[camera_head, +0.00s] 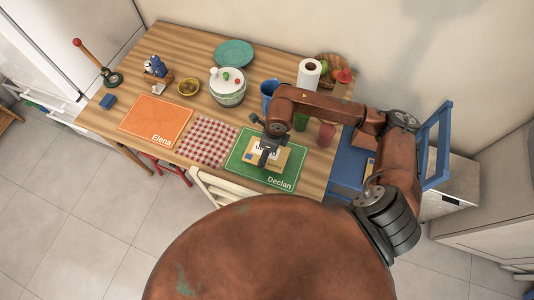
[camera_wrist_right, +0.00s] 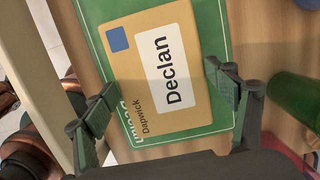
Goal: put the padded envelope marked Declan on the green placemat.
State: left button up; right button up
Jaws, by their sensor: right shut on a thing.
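The tan padded envelope (camera_head: 284,160), with a blue square and a white label reading Declan, is over the green placemat (camera_head: 237,162) at the table's front right. It also shows in the right wrist view (camera_wrist_right: 140,70), where the placemat (camera_wrist_right: 215,25) spreads beyond its edges. My right gripper (camera_head: 269,151) reaches down at the envelope from the right. In the wrist view its fingers (camera_wrist_right: 161,94) are at the envelope's two long sides, shut on it. I cannot tell if the envelope touches the mat. My left gripper is out of view.
A red checked mat (camera_head: 208,141) and an orange Elena mat (camera_head: 156,120) lie to the left. A blue mug (camera_head: 268,92), a green cup (camera_head: 301,121) and a red cup (camera_head: 326,134) stand behind the green mat. A white chair back (camera_head: 220,190) is at the front edge.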

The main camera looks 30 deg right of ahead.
aim_at(272, 154)
jog(key=shift+w+d+f, duration=0.1)
jog(key=shift+f, duration=0.85)
jog(key=shift+w+d+f, duration=0.1)
jog(key=shift+f, duration=0.8)
jog(key=shift+f, duration=0.1)
jog(key=o, duration=1.1)
jog(key=r, duration=0.4)
jog(key=s+r, duration=0.1)
jog(key=r, duration=0.3)
jog(key=d+r+p, duration=0.1)
jog(key=r, duration=0.3)
jog(key=shift+s, duration=0.2)
